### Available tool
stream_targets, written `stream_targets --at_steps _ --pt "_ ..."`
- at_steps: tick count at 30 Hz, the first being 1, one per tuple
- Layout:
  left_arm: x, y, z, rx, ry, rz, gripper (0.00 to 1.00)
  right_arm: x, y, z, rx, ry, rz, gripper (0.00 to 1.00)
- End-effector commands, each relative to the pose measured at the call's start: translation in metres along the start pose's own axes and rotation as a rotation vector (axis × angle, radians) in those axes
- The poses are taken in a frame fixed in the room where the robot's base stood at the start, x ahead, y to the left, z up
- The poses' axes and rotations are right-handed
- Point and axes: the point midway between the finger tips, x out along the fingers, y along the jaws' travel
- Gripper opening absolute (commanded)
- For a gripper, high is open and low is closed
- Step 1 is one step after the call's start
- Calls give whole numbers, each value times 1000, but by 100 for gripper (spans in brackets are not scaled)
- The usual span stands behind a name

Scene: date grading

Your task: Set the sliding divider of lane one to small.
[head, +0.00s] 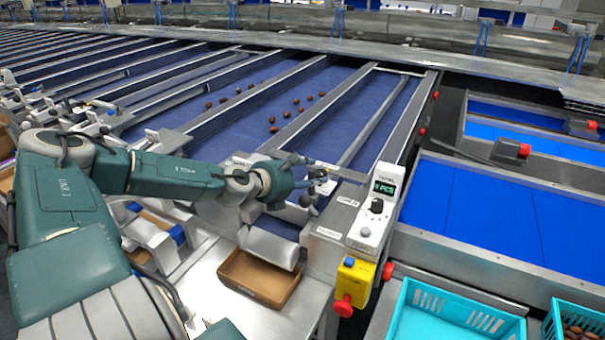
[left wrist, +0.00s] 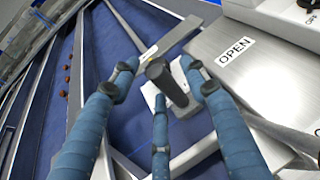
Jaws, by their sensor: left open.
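My left gripper (head: 318,184) is over the near end of the rightmost blue lane. In the left wrist view its blue fingers (left wrist: 160,72) are open around a dark grey knob (left wrist: 166,84), spread on its sides; contact cannot be told. The knob sits on a light metal piece by a flat grey bar (left wrist: 178,37), which seems to be the divider. In the head view a long thin grey bar (head: 376,122) runs up this lane; the knob is mostly hidden by the gripper. A label reading OPEN (left wrist: 235,51) is on the metal plate beside the lane. My right gripper is not in view.
A control box (head: 377,205) with a display and dial stands right of the lane. Below it is a yellow box with a red button (head: 354,280). A brown carton (head: 258,278) and turquoise crates (head: 450,312) are in front. Several dates (head: 272,120) lie on the neighbouring lane.

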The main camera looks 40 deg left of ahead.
Motion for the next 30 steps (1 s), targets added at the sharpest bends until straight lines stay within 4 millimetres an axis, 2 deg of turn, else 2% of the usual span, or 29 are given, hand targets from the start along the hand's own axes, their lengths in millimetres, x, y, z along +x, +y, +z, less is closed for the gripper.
stream_targets --at_steps 8,19,30 --pt "-21 -1 0 9 3 -3 45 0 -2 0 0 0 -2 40" --pt "-63 -2 2 2 -2 -7 45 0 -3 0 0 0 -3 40" --pt "-71 -2 0 -2 0 -6 45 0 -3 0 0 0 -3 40"
